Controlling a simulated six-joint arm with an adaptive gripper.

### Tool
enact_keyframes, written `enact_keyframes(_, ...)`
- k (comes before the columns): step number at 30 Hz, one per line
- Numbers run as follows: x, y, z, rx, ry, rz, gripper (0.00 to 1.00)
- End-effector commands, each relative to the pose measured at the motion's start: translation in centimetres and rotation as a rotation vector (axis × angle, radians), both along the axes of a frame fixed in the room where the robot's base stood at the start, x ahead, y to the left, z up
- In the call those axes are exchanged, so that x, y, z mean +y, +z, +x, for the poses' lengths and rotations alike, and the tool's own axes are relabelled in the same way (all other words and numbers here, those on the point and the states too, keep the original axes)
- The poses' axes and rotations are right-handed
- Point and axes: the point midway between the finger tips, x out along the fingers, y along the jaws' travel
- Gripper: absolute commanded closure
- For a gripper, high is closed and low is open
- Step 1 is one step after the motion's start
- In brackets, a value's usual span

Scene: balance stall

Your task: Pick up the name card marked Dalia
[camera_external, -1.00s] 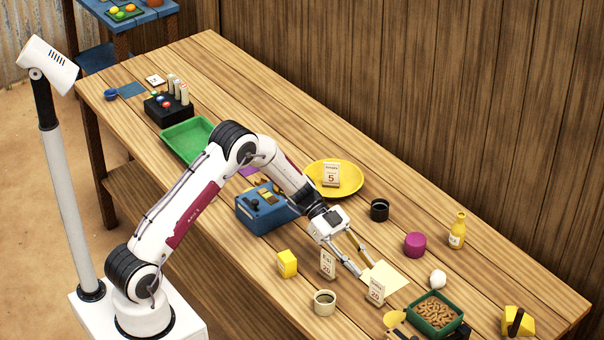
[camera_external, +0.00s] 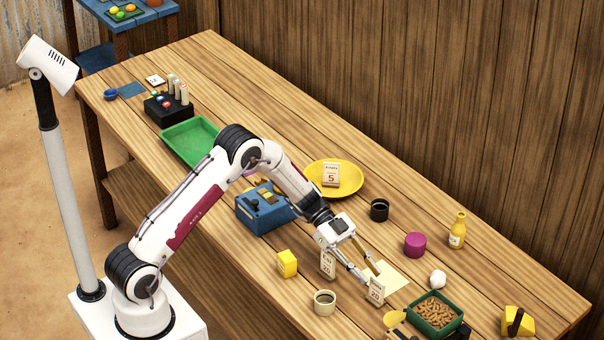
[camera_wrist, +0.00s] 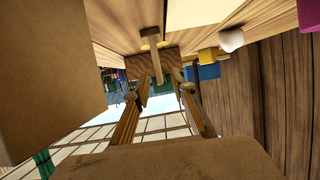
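Three small upright cards show in the external view, their names too small to read, so I cannot tell which is marked Dalia. One card (camera_external: 376,292) with a 20 stands by the front edge of a pale yellow sheet (camera_external: 394,276). A second card (camera_external: 327,265) stands left of it, and a third card (camera_external: 331,174), marked 5, is on the yellow plate (camera_external: 350,190). My gripper (camera_external: 371,276) is open, its fingertips just behind and above the nearest card; contact is unclear. In the wrist view, the fingers (camera_wrist: 160,105) are apart with no card recognisable between them.
A yellow cube (camera_external: 287,263) and a cream cup (camera_external: 325,302) stand left of the gripper. A green tray (camera_external: 458,322) with brown pieces, a white lump (camera_external: 438,278) and a purple cylinder (camera_external: 415,244) stand to the right. A blue box (camera_external: 262,215) lies beneath my arm.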

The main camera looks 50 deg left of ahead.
Motion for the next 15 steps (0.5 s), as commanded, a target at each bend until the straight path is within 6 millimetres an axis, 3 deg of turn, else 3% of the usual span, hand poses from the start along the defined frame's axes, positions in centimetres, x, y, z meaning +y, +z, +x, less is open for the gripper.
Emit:
enact_keyframes(7, -0.8, -0.4, 0.0, 0.001, -0.002, 0.0, 0.75)
enact_keyframes(15, -3.4, -1.7, -0.1, 0.001, -0.003, 0.001, 0.75)
